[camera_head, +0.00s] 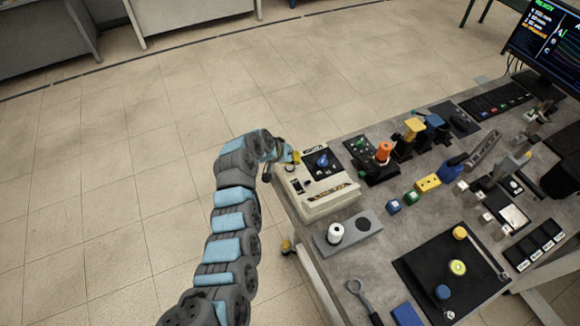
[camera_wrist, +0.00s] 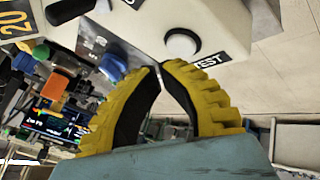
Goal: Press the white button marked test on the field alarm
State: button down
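The field alarm is a beige box (camera_head: 328,203) at the table's left corner, with a blue knob (camera_head: 322,160) on a dark panel. In the wrist view its pale face (camera_wrist: 220,25) fills the top. The round white button (camera_wrist: 181,45) stands out from it beside a black label reading TEST (camera_wrist: 210,60). My gripper (camera_head: 294,157) is at the box's upper left edge. In the wrist view my gripper (camera_wrist: 160,67) has its yellow fingertips almost together, with nothing between them, just below the button in the picture. The tips look apart from the button. The head view does not show the button clearly.
A grey holder (camera_head: 350,232) with a white cylinder stands in front of the box. An orange-topped device (camera_head: 384,152) and several coloured blocks are to the right. A black tray (camera_head: 425,262) lies near the front. The floor left of the table is clear.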

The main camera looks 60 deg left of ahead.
aim_at(293, 166)
jog(key=shift+f+b, duration=0.35)
jog(key=shift+f, duration=0.05)
jog(key=shift+f+b, duration=0.3)
jog(key=shift+f, duration=0.1)
dwell(0.7)
jog(key=shift+r, duration=0.15)
jog(key=shift+r+p, duration=0.3)
jog(key=shift+r, duration=0.4)
jog(key=shift+r+p, duration=0.95)
jog(key=shift+r, duration=1.6)
